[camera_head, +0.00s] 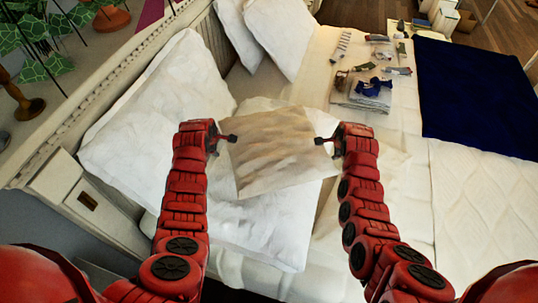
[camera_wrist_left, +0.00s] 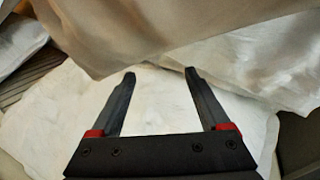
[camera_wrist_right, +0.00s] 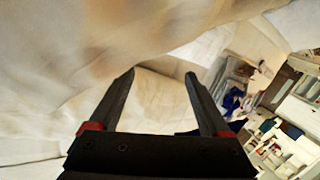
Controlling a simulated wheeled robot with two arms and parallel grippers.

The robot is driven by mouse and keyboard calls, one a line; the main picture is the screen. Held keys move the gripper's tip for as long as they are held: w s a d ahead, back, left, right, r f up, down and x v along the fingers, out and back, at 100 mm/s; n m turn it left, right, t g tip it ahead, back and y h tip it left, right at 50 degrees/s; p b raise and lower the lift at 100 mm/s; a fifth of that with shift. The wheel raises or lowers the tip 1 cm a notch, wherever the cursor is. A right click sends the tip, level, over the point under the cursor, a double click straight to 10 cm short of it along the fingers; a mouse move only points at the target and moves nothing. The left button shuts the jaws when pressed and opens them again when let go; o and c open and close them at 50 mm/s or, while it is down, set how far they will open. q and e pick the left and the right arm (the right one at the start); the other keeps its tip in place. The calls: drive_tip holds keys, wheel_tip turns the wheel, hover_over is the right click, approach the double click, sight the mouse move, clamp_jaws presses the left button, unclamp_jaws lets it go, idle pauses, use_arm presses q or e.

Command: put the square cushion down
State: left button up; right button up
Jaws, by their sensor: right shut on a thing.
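The square cushion (camera_head: 275,150) is tan and creased, and hangs between my two grippers above the white pillows in the head view. It also fills the top of the left wrist view (camera_wrist_left: 190,30) and the upper left of the right wrist view (camera_wrist_right: 110,50). My left gripper (camera_head: 230,138) is at the cushion's left edge; its fingers (camera_wrist_left: 158,72) stand apart with the cloth just beyond the tips. My right gripper (camera_head: 322,140) is shut on the cushion's right edge; its fingertips (camera_wrist_right: 160,75) show in the right wrist view. The cushion's underside is mostly hidden in the head view.
A large white pillow (camera_head: 160,105) lies left of the cushion, and another (camera_head: 265,230) lies below it. More white pillows (camera_head: 275,35) lean at the headboard (camera_head: 120,75). Small items and a folded cloth (camera_head: 360,92) lie beyond. A dark blue blanket (camera_head: 475,95) covers the right.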

use_arm(q)
drive_tip(key=f+b, duration=0.2)
drive_tip(key=f, duration=0.1)
drive_tip(key=f+b, duration=0.1)
drive_tip(key=b, duration=0.1)
drive_tip(key=shift+d+f, duration=0.4)
drive_tip(key=shift+r, duration=0.15)
drive_tip(key=shift+a, duration=0.5)
drive_tip(key=shift+o, duration=0.9)
drive_tip(key=shift+a, duration=0.45)
drive_tip(key=shift+o, duration=1.1)
drive_tip(key=shift+a, duration=0.3)
use_arm(e)
drive_tip(key=f, duration=0.1)
drive_tip(key=d+f, duration=0.1)
drive_tip(key=f, duration=0.2)
drive_tip(key=shift+d+f, duration=0.15)
drive_tip(key=shift+d, duration=0.2)
drive_tip(key=o, duration=0.4)
drive_tip(key=shift+d, duration=0.1)
use_arm(q)
drive_tip(key=shift+a, duration=0.1)
drive_tip(key=shift+r, duration=0.1)
